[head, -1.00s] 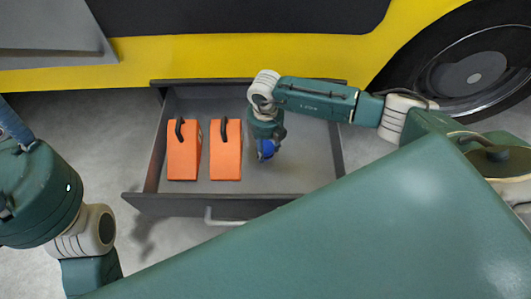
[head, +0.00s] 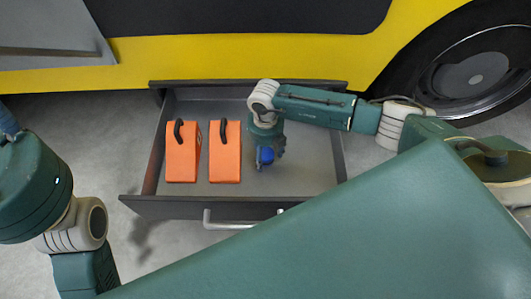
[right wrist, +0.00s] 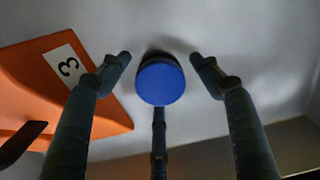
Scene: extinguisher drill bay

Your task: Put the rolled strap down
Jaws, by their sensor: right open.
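The rolled strap (head: 266,155) is a blue roll inside the open drawer, right of the orange wedges. In the right wrist view the strap (right wrist: 160,82) shows as a blue disc with a dark rim, over the grey drawer floor with a shadow close by. My right gripper (head: 268,161) points down into the drawer above it. In the right wrist view its fingers (right wrist: 160,66) are spread, with gaps to the strap on both sides. A third finger lies below the strap; whether it touches cannot be told. My left arm is at the lower left, its gripper out of view.
Two orange wedges (head: 182,155) (head: 225,155) with black handles stand in the drawer's left half; one shows a "3" label (right wrist: 67,65). The drawer (head: 165,207) opens from under a yellow vehicle (head: 220,55). Its floor right of my gripper is clear. A wheel (head: 475,75) is at right.

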